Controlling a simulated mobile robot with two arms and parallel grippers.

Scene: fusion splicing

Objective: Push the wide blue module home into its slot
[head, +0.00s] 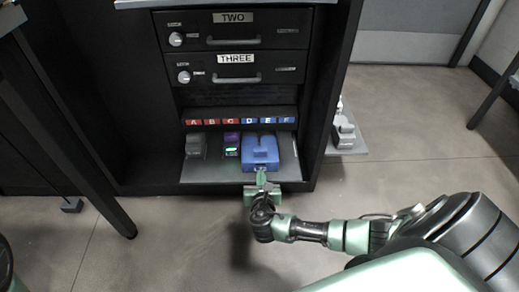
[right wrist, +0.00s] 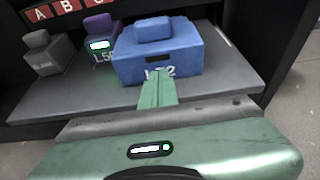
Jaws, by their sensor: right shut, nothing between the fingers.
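The wide blue module (head: 260,150) sits on the pull-out shelf, under the blue labels D, E and F. In the right wrist view the wide blue module (right wrist: 160,55) has a raised block on top and white marking on its front face, partly covered by my fingers. My right gripper (head: 261,179) is shut and empty, its green fingertips at the module's front face. In the right wrist view the closed fingers of my right gripper (right wrist: 158,88) point at the middle of that face; I cannot tell whether they touch it. My left gripper is not in view.
A grey module (head: 195,145) and a narrow purple module (head: 232,145) with a lit green display stand left of it on the shelf (head: 205,172). Lettered labels (head: 240,121) run above. Drawers TWO (head: 232,29) and THREE (head: 234,69) are shut. A side shelf (head: 349,146) stands at right.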

